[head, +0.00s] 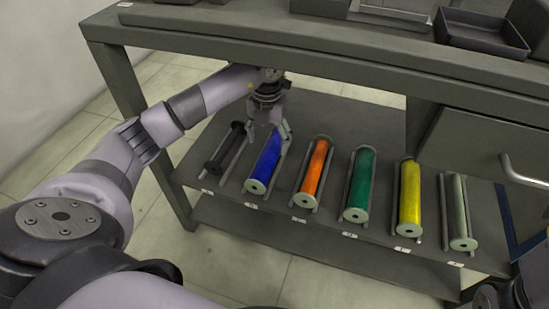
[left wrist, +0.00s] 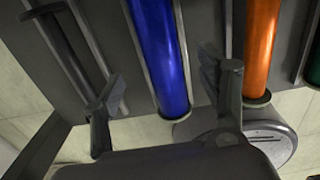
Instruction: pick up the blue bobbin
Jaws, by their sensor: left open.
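The blue bobbin (head: 264,163) lies in its rack slot on the shelf, second from the left, its pale end facing me. My left gripper (head: 270,130) is over the far part of this bobbin, pointing down, with its fingers spread and empty. In the left wrist view the blue bobbin (left wrist: 158,50) runs between the two open fingers (left wrist: 166,88) of the left gripper. I cannot tell whether a finger touches it. My right gripper (head: 503,295) shows only partly at the bottom right corner; its fingers are not clear.
A bare dark spindle (head: 226,148) lies left of the blue bobbin. Orange (head: 314,170), green (head: 358,185), yellow (head: 410,195) and grey-green (head: 459,210) bobbins lie to the right. The tabletop (head: 240,30) overhangs the shelf close to my left arm. A drawer (head: 490,145) hangs at the right.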

